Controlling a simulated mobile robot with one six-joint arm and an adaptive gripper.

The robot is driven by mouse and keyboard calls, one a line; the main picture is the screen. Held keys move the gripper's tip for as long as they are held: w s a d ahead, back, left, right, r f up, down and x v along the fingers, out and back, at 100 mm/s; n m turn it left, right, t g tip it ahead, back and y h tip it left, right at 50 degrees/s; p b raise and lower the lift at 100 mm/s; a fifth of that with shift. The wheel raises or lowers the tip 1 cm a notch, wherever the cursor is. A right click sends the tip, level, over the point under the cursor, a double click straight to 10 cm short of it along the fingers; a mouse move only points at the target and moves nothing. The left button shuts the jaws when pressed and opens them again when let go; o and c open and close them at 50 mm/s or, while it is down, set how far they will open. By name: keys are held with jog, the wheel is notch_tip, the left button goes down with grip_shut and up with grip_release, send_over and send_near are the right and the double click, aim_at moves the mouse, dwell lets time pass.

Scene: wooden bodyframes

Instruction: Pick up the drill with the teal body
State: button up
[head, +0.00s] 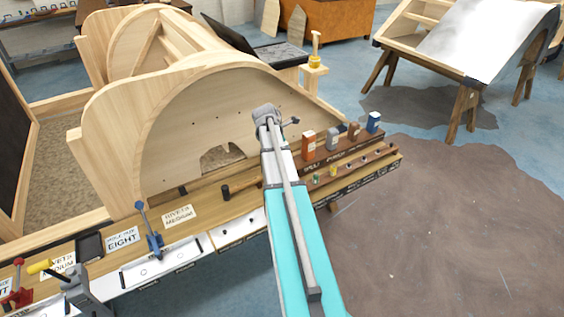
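I cannot make out a drill with a teal body in the head view. The long teal and white shape in the middle is my own arm, which reaches over the bench and hides part of it. My gripper cannot be made out; only arm links and a grey joint show. A grey tool (84,290) stands at the bottom left of the bench, partly cut off, and its kind is unclear.
Small boxes, such as an orange one (308,145), stand on a rack at right. Open floor lies to the right.

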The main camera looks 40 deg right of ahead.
jog(key=shift+d+f, duration=0.1)
jog(key=shift+f, duration=0.15)
dwell(0.4)
jog(key=shift+r, duration=0.1)
jog(key=c, duration=1.2)
jog(key=shift+r, duration=0.15)
jog(key=shift+c, duration=0.3)
